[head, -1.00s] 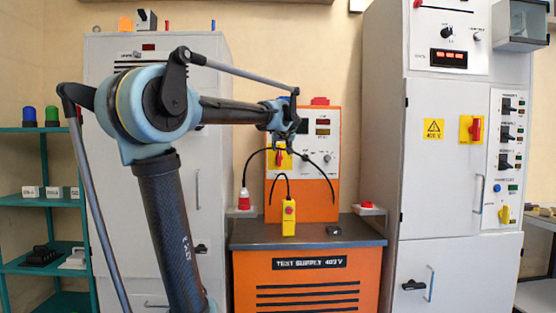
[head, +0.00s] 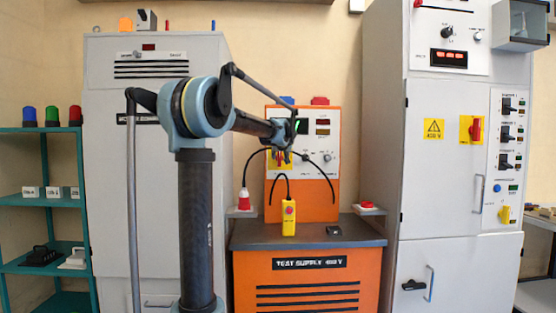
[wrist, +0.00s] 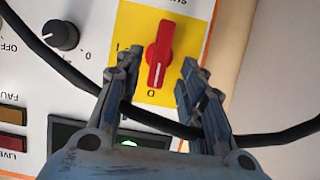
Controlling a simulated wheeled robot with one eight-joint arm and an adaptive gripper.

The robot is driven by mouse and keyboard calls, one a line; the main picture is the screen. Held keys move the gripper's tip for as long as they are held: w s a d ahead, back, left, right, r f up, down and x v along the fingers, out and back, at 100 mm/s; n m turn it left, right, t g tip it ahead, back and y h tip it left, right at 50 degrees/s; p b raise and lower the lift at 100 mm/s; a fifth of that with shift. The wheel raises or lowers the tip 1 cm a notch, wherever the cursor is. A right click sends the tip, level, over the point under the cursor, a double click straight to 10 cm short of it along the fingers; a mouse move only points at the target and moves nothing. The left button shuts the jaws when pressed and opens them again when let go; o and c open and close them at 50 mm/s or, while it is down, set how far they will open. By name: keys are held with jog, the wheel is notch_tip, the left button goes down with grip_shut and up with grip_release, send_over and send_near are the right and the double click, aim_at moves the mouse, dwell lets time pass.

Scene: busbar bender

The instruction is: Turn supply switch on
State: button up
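The supply switch is a red knob (wrist: 161,52) on a yellow plate (wrist: 140,28), seen upside down in the wrist view. Its handle lines up with the 0 mark, and an I mark sits to its left. My gripper (wrist: 157,80) is open, with one finger on each side of the knob's 0 end and a gap on both sides. In the head view my gripper (head: 283,158) is in front of the yellow plate (head: 271,162) on the orange test supply (head: 306,205) and hides most of the switch.
A black cable (wrist: 155,118) crosses between my fingers in the wrist view. A black knob (wrist: 62,35) is to the left. A grey cabinet at right has another red switch (head: 471,130) on yellow.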

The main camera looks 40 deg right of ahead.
aim_at(279, 156)
jog(key=shift+x, duration=2.05)
grip_shut()
